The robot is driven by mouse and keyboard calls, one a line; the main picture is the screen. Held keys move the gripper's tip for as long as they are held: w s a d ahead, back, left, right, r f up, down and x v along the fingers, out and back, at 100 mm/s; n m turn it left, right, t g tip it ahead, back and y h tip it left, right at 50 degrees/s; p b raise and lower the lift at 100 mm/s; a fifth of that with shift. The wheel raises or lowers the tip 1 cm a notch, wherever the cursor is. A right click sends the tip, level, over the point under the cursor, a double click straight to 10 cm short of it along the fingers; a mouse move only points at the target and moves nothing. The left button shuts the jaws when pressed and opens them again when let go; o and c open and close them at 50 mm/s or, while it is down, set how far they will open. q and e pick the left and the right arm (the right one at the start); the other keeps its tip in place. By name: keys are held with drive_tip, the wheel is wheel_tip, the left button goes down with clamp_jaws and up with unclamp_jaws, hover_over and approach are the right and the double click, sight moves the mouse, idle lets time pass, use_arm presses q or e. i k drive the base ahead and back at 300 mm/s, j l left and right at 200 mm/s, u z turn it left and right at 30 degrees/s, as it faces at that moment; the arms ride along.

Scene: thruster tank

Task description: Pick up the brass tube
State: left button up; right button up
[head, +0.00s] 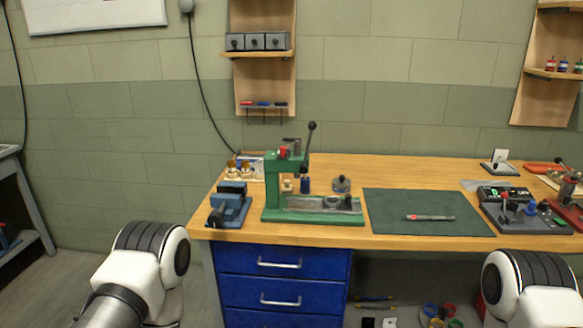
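I cannot clearly make out a brass tube in the head view. Small gold-coloured pieces (246,166) stand in pale holders at the back left of the wooden workbench (360,168), and a brassy part (568,187) shows near the right edge. Both are too small to tell whether either is the tube. Parts of my two white arms show at the bottom left and bottom right, in front of the bench. Neither gripper is in view.
A green lever press (290,204) and a blue vise (229,205) stand at the bench's left. A dark green mat (455,222) holds a red-and-grey tool (430,217). A black device with a green display (507,193) stands right of it. Blue drawers (281,281) are below.

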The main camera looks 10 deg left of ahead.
sight(232, 169)
drive_tip(key=i+j+z, duration=0.2)
drive_tip(key=j+z, duration=0.7)
drive_tip(key=j, duration=0.2)
drive_tip(key=j+z, duration=0.4)
drive_tip(key=j, duration=0.25)
drive_tip(key=i, duration=0.05)
